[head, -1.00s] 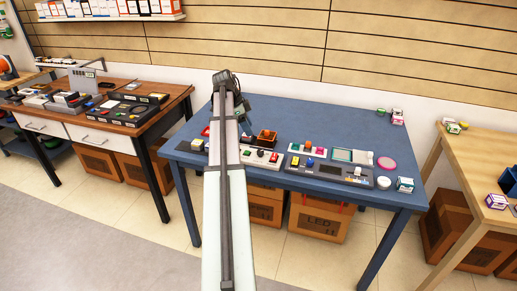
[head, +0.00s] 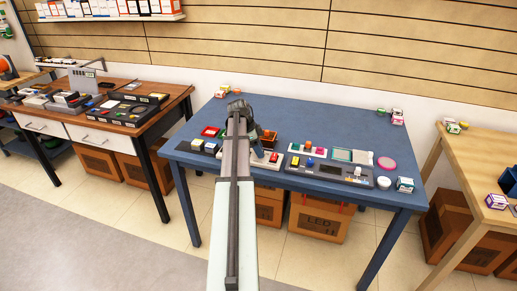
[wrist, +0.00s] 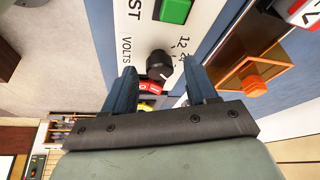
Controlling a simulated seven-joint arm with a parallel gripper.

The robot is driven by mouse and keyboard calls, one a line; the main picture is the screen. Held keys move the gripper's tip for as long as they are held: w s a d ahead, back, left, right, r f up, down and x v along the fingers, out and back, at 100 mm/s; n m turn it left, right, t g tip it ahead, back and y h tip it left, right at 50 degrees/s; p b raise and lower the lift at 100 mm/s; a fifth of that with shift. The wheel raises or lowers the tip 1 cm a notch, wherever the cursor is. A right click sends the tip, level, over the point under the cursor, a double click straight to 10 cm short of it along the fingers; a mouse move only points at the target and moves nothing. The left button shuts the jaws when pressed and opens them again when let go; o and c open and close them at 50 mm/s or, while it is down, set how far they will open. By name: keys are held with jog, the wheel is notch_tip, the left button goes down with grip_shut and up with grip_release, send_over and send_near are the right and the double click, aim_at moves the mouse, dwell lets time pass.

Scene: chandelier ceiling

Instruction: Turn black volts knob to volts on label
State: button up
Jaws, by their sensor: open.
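The black volts knob (wrist: 159,66) sits on a white panel (wrist: 207,12) in the wrist view, with a pale pointer mark on its face. "VOLTS" is printed on its left and small numbers, including 12, on its right. My gripper (wrist: 160,68) is open, with one blue-grey finger on each side of the knob. I cannot tell whether either finger touches it. In the head view, my gripper (head: 259,152) is low over the white panel (head: 276,164), and my arm hides part of the panel and the knob.
A green button (wrist: 175,10) and a red rocker switch (wrist: 150,88) are near the knob. An orange-brown open box (wrist: 255,75) stands to the right. On the blue table (head: 320,119), other control panels (head: 330,170) stand to the right. The table's back is mostly clear.

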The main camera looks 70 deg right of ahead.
jog(key=c, duration=1.1)
jog(key=shift+o, duration=0.2)
jog(key=shift+a, duration=0.1)
jog(key=n+h, duration=0.1)
jog(key=n, duration=0.3)
jog(key=shift+s+a+t, duration=0.1)
jog(key=shift+a+t, duration=0.05)
jog(key=shift+t, duration=0.15)
jog(key=n+t+h, duration=0.1)
jog(key=n, duration=0.3)
jog(key=shift+s, duration=0.15)
jog(key=n+t, duration=0.1)
jog(key=n, duration=0.1)
jog(key=n+t, duration=0.1)
jog(key=n, duration=0.2)
jog(key=shift+s+h, duration=0.15)
jog(key=shift+h, duration=0.25)
jog(key=n+t, duration=0.2)
jog(key=n, duration=0.2)
jog(key=shift+s+n, duration=0.15)
jog(key=shift+n, duration=0.15)
jog(key=shift+y, duration=0.3)
